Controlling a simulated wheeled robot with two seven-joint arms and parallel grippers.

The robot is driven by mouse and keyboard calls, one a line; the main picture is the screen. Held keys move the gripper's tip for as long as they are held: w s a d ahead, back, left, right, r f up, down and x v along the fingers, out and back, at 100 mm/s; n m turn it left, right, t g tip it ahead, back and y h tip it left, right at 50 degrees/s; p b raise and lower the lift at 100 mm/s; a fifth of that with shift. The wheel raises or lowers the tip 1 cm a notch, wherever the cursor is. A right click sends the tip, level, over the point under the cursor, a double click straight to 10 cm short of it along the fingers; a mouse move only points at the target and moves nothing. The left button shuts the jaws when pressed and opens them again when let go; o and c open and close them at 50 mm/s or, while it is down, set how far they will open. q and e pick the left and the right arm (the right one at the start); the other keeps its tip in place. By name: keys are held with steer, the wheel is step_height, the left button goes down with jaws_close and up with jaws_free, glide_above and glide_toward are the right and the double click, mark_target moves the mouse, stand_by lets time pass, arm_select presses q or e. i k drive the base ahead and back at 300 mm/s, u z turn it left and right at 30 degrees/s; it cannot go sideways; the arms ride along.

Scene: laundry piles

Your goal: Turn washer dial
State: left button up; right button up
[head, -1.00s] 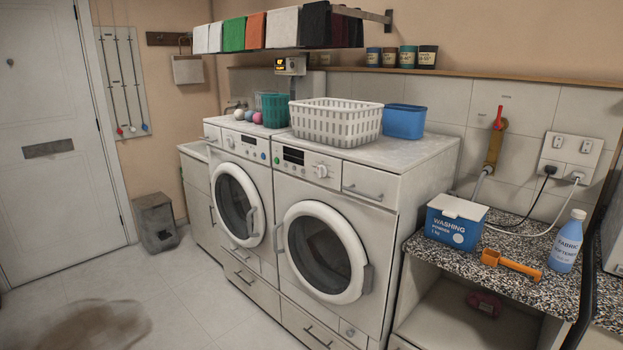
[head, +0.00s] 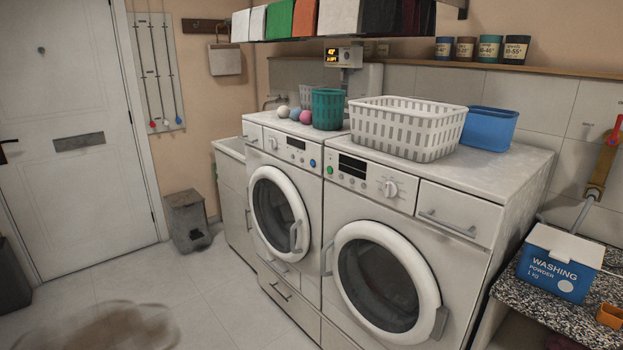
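Two white front-loading machines stand side by side in the head view. The nearer, right machine (head: 453,263) has a dark display, small buttons and a round white dial (head: 389,190) on its front panel. Which machine is the washer I cannot tell from labels. Neither of my grippers shows in the view.
A white basket (head: 408,130), a blue tub (head: 489,128) and a teal basket (head: 328,109) sit on top of the machines. A washing powder box (head: 560,263) stands on the speckled counter at right. Tiled floor (head: 225,285) before the machines is clear.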

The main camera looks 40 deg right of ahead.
mark_target(391, 189)
steer(key=z, duration=0.15)
steer(key=i, duration=0.95)
steer(key=z, duration=0.55)
